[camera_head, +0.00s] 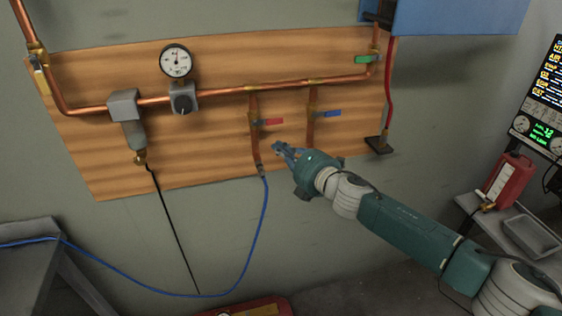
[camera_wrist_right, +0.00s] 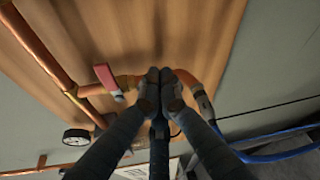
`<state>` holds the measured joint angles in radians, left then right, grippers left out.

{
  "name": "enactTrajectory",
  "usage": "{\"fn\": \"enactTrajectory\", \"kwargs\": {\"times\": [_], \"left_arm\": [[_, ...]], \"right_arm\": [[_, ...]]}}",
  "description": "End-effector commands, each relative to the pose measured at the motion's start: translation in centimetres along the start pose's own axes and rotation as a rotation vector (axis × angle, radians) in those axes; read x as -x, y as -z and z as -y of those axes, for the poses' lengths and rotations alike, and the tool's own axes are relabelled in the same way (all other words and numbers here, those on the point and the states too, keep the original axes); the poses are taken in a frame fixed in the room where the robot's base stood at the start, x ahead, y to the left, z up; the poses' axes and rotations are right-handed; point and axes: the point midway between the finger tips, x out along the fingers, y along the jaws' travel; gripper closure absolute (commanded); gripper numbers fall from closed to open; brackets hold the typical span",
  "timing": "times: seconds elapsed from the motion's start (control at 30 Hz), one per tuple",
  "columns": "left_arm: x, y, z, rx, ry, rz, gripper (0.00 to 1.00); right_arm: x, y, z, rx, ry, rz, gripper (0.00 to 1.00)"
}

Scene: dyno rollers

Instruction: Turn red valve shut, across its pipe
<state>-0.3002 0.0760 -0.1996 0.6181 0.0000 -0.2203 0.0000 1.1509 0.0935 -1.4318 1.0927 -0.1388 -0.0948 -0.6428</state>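The red valve handle (camera_head: 270,122) sits on a vertical copper branch pipe (camera_head: 255,135) on the wooden board. The handle points right, lying across its pipe; it also lies across the pipe in the wrist view (camera_wrist_right: 106,76). My right gripper (camera_head: 281,149) is below and slightly right of the handle, apart from it. In the wrist view its two fingertips (camera_wrist_right: 160,75) are together with nothing visible between them. They appear beside or in front of the lower branch pipe, and contact cannot be told. My left gripper is not in view.
A blue valve handle (camera_head: 328,114) is on the neighbouring branch to the right. A green handle (camera_head: 367,59) is at the upper right. A pressure gauge (camera_head: 176,61) is left on the main pipe. A blue hose (camera_head: 265,215) hangs from the red valve's branch.

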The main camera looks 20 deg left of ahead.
Motion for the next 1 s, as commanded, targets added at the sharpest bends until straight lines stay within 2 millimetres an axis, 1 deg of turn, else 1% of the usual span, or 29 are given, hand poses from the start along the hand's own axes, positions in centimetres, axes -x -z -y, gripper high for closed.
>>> {"fn": "enactTrajectory", "kwargs": {"times": [0.03, 0.23, 0.4, 0.5, 0.7, 1.0], "left_arm": [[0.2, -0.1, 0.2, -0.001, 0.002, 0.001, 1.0], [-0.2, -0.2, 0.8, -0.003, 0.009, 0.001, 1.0], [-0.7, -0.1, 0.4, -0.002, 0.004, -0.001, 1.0], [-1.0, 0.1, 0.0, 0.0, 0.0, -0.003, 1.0], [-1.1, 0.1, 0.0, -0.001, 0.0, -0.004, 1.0], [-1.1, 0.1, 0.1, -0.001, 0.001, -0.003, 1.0]], "right_arm": [[0.9, -0.1, -1.1, 0.005, -0.009, -0.001, 1.0], [4.0, 0.6, -1.8, 0.003, -0.006, -0.001, 1.0], [6.4, 1.1, -2.7, 0.003, -0.006, 0.0, 1.0], [7.5, 1.3, -3.0, 0.003, -0.006, 0.001, 1.0], [8.5, 1.5, -3.4, 0.002, -0.004, 0.001, 1.0], [8.5, 1.5, -3.4, 0.002, -0.004, 0.001, 1.0]]}}
